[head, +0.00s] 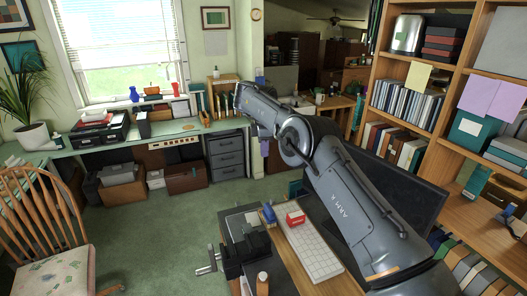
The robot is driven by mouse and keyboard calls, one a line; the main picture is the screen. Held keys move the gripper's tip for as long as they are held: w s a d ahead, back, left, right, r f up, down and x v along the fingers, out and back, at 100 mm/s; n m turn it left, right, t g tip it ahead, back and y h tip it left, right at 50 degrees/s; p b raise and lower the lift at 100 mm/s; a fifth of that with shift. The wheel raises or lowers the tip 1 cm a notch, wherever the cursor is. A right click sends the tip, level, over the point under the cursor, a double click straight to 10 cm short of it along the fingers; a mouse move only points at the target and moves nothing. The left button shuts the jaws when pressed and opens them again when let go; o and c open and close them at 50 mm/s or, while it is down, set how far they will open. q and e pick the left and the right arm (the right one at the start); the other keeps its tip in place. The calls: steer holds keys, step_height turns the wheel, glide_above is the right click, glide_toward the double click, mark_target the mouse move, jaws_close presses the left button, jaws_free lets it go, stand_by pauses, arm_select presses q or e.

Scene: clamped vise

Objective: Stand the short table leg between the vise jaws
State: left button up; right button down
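A dark vise (247,250) sits at the left end of the desk in the lower middle of the head view. Its metal handle (207,263) sticks out to the left. Whether anything stands between its jaws is too small to tell. A short brown upright piece (262,284), possibly the short table leg, shows at the bottom edge just in front of the vise. My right arm comes in from the lower right and bends at the elbow; its far end is high above and behind the vise. I cannot make out its gripper's fingertips. My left gripper is not in view.
A red and white box (295,218), a small blue object (269,212) and a white keyboard (315,251) lie right of the vise. A dark monitor (393,185) stands behind my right arm. Bookshelves (440,95) fill the right. Green carpet (165,240) lies open to the left.

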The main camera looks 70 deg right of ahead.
step_height(320, 180, down, 3)
steer(key=shift+f+b, duration=0.2)
steer(key=shift+b, duration=0.85)
steer(key=c, duration=1.8)
jaws_free()
steer(key=shift+c, duration=0.2)
steer(key=o, duration=0.5)
steer(key=shift+c, duration=0.2)
step_height(320, 180, up, 11)
steer(key=p, duration=0.1)
steer(key=shift+a, duration=0.35)
